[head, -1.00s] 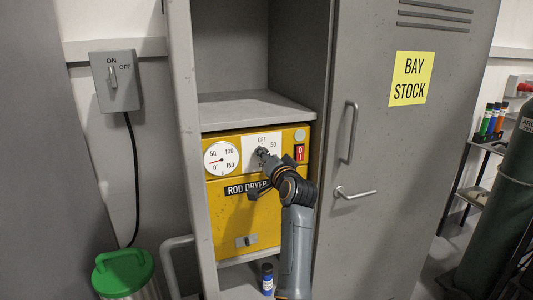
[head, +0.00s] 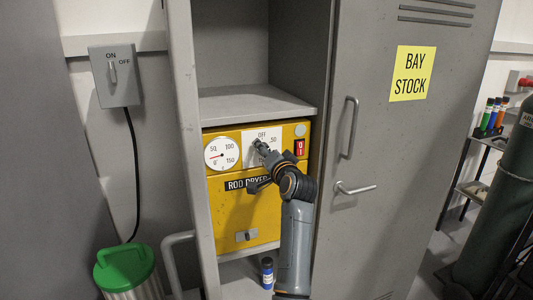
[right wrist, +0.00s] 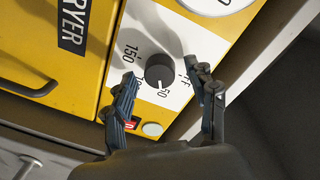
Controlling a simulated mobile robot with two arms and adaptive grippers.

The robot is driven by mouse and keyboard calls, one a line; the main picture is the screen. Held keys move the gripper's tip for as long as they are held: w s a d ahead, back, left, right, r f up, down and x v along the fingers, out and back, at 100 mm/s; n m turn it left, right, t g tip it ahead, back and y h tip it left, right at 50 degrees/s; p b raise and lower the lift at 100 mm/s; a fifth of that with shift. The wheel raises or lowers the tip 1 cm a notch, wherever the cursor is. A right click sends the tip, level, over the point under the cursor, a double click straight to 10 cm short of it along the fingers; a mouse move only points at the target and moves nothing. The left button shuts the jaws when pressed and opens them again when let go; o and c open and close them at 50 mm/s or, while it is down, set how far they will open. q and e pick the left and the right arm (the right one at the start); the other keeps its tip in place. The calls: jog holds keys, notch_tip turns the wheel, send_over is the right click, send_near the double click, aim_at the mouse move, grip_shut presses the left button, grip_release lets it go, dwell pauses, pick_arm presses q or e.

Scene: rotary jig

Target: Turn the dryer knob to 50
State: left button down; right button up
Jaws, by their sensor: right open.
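The dryer (head: 238,212) is a yellow box on a locker shelf, labelled ROD DRYER. Its black round knob (right wrist: 159,71) sits on a white dial plate (right wrist: 175,42) marked OFF, 50 and 150 in the right wrist view; the 100 mark is mostly hidden by a finger. The knob's white pointer line faces the 50 mark. My right gripper (right wrist: 161,80) is open, with one finger on each side of the knob and visible gaps to it. My left gripper is not in view.
A round gauge (head: 222,154) is left of the dial plate, and a red 0/1 switch (head: 300,148) is right of it. The locker door (head: 425,150) with handles stands to the right. A blue bottle (head: 267,273) stands below the dryer, close to my forearm.

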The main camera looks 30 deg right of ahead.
jog(key=v, duration=1.2)
